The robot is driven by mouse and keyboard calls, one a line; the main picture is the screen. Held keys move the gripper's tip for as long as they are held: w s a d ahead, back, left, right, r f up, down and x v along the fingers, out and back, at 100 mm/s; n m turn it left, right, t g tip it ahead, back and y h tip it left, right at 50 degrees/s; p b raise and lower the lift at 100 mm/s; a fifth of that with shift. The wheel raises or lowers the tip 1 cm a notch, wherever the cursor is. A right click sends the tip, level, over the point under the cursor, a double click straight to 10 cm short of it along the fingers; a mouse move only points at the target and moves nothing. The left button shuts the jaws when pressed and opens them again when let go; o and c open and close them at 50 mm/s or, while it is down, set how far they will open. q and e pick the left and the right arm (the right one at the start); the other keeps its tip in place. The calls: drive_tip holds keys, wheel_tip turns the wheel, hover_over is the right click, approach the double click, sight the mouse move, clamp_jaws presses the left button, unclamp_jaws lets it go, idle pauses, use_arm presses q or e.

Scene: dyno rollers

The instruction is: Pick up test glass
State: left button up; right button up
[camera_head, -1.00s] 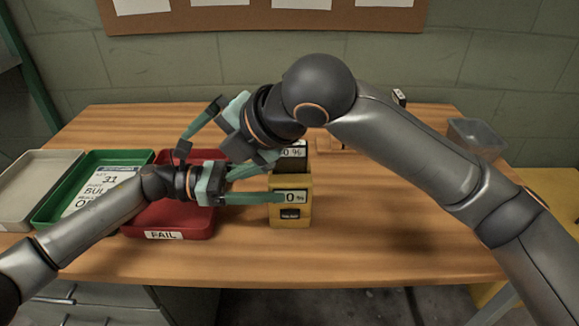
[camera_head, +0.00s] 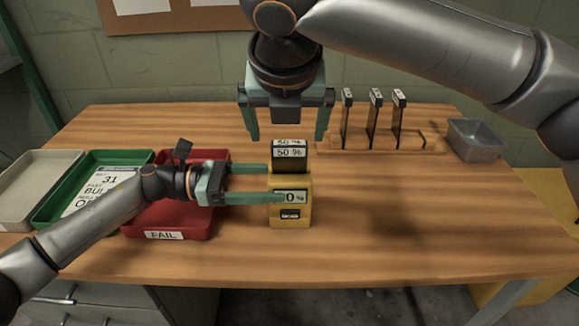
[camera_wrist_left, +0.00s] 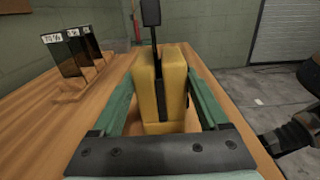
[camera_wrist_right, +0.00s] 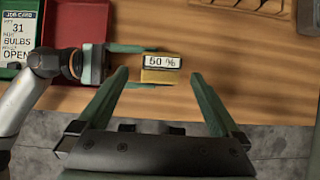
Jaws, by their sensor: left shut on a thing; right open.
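A yellow tester (camera_head: 290,210) stands upright near the table's front edge, its display ending in 0 %. A dark test glass labelled 50 % (camera_head: 289,160) stands upright in its top slot; the left wrist view shows the glass (camera_wrist_left: 151,14) edge-on. My left gripper (camera_head: 270,183) is shut on the tester (camera_wrist_left: 160,85), one finger on each side. My right gripper (camera_head: 287,136) is open and empty, pointing down above and behind the glass. In the right wrist view the 50 % label (camera_wrist_right: 162,62) lies between and beyond its fingertips.
A wooden rack (camera_head: 425,146) with three upright dark glasses (camera_head: 374,118) stands at the back right, beside a grey bin (camera_head: 474,140). A red FAIL tray (camera_head: 165,222), a green tray (camera_head: 48,212) and a beige tray (camera_head: 22,190) lie left. The right front table is clear.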

sight(289, 146)
drive_tip(key=x, duration=0.7)
drive_tip(key=shift+d+f, duration=0.15)
drive_tip(key=shift+f, duration=0.1)
drive_tip(key=shift+c, duration=0.2)
drive_tip(key=shift+r, duration=0.1)
drive_tip(key=c, duration=1.5)
wheel_tip(289, 146, up, 10)
drive_tip(key=shift+s, duration=0.1)
use_arm(q)
drive_tip(key=o, duration=0.9)
